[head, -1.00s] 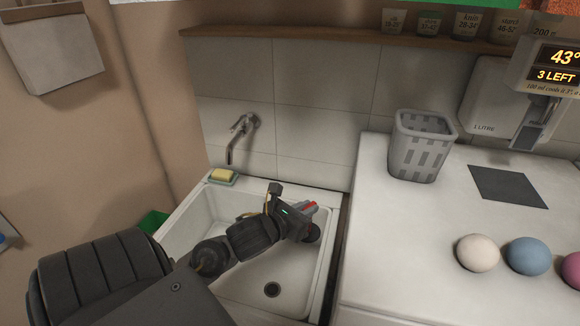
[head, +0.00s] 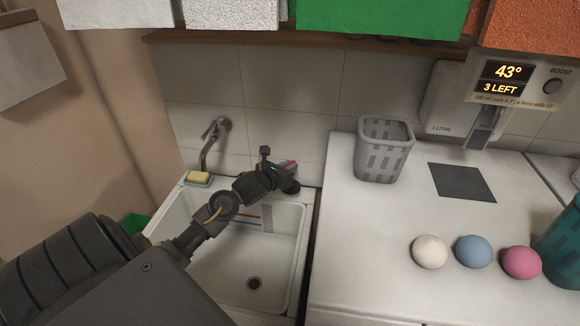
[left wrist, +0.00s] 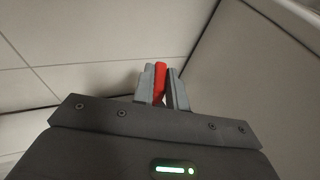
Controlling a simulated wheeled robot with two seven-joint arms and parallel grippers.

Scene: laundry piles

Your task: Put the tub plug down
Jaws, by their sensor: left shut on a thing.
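My left gripper (head: 288,170) is over the back right corner of the white sink (head: 176,222). It is shut on the tub plug, whose red part (left wrist: 160,82) stands between the two grey fingers in the left wrist view. In the head view, the plug's dark round end (head: 291,187) shows at the fingers, close to the sink's back right rim. I cannot tell whether it touches the rim. The drain hole (head: 254,283) in the sink floor is open. My right gripper is not in view.
A tap (head: 213,140) and a yellow sponge on a dish (head: 199,178) are behind the sink. To the right, the white counter (head: 350,240) holds a grey basket (head: 383,150), a dark square mat (head: 461,182) and three balls (head: 472,251). Cloths (head: 375,15) hang above.

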